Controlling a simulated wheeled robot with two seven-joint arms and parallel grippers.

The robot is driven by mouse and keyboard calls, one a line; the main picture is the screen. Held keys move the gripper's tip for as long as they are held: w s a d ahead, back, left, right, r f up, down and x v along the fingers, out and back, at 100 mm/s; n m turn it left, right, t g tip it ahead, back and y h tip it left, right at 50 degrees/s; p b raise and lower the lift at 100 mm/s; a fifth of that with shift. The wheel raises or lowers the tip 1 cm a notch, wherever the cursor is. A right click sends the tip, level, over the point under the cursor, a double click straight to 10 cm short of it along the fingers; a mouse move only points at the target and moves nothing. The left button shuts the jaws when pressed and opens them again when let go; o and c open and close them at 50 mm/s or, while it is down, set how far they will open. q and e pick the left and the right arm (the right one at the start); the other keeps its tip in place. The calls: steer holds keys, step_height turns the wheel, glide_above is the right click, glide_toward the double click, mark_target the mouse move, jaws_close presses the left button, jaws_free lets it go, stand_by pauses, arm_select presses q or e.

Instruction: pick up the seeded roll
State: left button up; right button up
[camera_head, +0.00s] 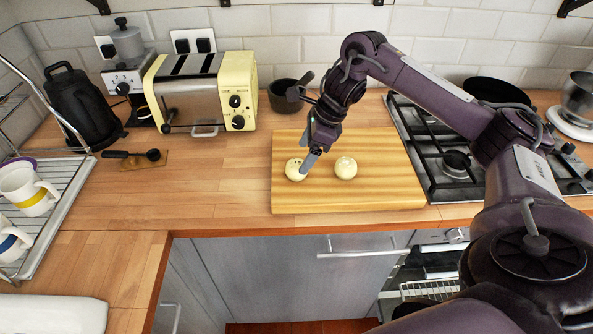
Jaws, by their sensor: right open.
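Two small, round, pale rolls lie apart on the wooden cutting board (400,190). The left roll (294,172) shows a few dark specks near its top; the right roll (346,168) has a faintly speckled top. At this size I cannot tell for sure which is the seeded roll. My right gripper (309,152) is open and points down at the left roll, with its fingertips close to the roll's upper right side. A finger hides a little of that roll, and I cannot tell whether they touch. My left gripper is not in view.
A yellow toaster (200,92) and a dark pot (280,97) stand behind the board. A gas hob (455,165) adjoins its right side. A dish rack (62,205) with mugs is at left. The counter between rack and board is mostly clear.

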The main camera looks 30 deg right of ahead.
mark_target(299, 163)
steer(key=shift+p+x, duration=0.5)
steer(key=shift+x, duration=2.15)
steer(key=shift+s, duration=0.15)
steer(key=c, duration=0.9)
